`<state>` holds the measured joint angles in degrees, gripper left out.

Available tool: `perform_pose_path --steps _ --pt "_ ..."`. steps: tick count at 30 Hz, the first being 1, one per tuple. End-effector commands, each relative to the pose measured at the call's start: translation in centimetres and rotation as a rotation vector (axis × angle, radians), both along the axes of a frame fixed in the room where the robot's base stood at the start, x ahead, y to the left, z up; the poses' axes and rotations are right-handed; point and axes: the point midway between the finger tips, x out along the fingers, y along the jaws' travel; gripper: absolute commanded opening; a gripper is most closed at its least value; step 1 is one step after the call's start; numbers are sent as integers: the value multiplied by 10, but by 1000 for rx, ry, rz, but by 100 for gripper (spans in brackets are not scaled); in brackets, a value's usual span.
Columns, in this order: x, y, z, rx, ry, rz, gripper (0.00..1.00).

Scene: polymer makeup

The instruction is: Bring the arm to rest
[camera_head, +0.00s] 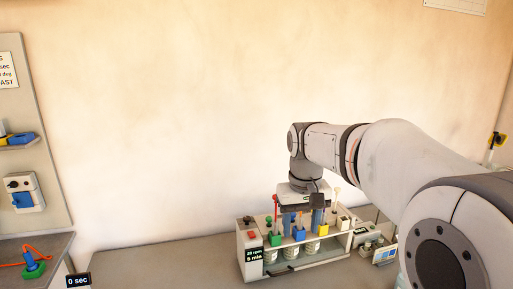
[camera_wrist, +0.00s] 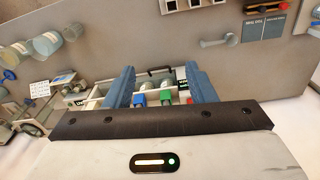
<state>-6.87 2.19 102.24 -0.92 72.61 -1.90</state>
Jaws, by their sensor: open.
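My gripper (camera_head: 302,218) hangs from my arm, pointing down over a white rack device (camera_head: 252,240) on the counter. In the wrist view my gripper (camera_wrist: 165,90) shows two blue fingers spread wide apart with nothing held between them. Beyond the fingers, in the wrist view, are a blue block (camera_wrist: 139,99) and a green block (camera_wrist: 166,97) of the rack. In the head view a green block (camera_head: 275,239), a blue block (camera_head: 299,234) and a yellow block (camera_head: 322,230) sit above jars in the rack. The fingertips partly overlap the rack, so I cannot tell their exact height.
A grey counter (camera_head: 180,262) runs along the wall, its left part bare. A small device with a screen (camera_head: 385,255) stands right of the rack. At the left are a shelf panel (camera_head: 45,150) and a green item with an orange cord (camera_head: 34,269).

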Motion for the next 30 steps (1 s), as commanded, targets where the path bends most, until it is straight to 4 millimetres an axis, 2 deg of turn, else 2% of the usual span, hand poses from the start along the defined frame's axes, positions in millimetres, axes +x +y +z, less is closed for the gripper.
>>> perform_pose_path --steps 1,5,9,12,15,21,30 --pt "-22 -8 -4 4 -26 -17 50" --pt "-70 -22 -18 14 -89 -53 50" --pt "-121 -34 -41 23 -154 -91 50" --pt "-151 -40 -60 28 -194 -114 50" --pt "-173 -44 -76 30 -224 -134 50" --pt "-191 -48 -91 33 -250 -147 50" --pt "-192 -48 -91 33 -250 -147 50"
